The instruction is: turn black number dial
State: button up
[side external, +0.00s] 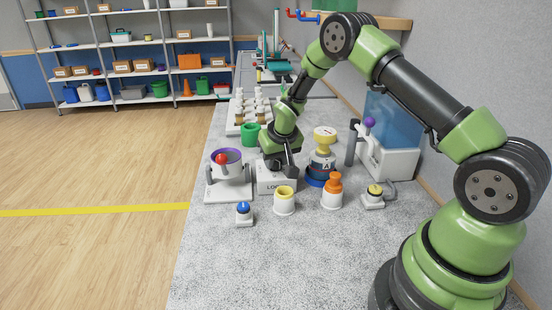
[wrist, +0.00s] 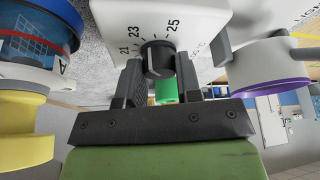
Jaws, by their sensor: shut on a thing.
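The black number dial (wrist: 157,58) sits on a white box (wrist: 110,22) marked 21, 23 and 25 in the wrist view. A light pointer line on the dial's front is near the top, between 23 and 25. My gripper (wrist: 159,68) has one dark finger on each side of the dial and is shut on it. In the side external view, the white box (side external: 272,186) stands on the bench under my gripper (side external: 280,168). There the fingers and wrist hide the dial.
A white stand with a purple-rimmed bowl (side external: 228,155) is close on the left. A blue-and-black round device with a yellow top (side external: 324,134) is close on the right. Yellow (side external: 285,203), orange (side external: 333,182) and blue (side external: 243,207) knobs stand in front.

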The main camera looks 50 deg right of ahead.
jog(key=shift+a, duration=0.1)
dwell(0.3)
jog(key=o, duration=0.9)
jog(key=shift+r, duration=0.1)
jog(key=v, duration=0.9)
jog(key=shift+s+a+r, duration=0.1)
jog(key=shift+r, duration=0.25)
jog(key=s+a+r+t, duration=0.1)
jog(key=s+a+r, duration=0.25)
jog(key=r, duration=0.25)
jog(key=s+a+r, duration=0.2)
jog(key=s+r, duration=0.2)
jog(key=r, duration=0.2)
jog(key=s+a+r+y, duration=0.1)
jog(key=s+a, duration=0.1)
jog(key=s, duration=0.3)
jog(key=s+a+r+n+t+y, duration=0.1)
jog(key=s+a+r, duration=0.1)
jog(key=s, duration=0.3)
jog(key=s+a+r+t+y, duration=0.1)
jog(key=s+a+y, duration=0.1)
jog(key=s+a, duration=0.2)
jog(key=shift+s+a+r, duration=0.1)
jog(key=shift+s+r, duration=0.1)
jog(key=shift+s, duration=0.85)
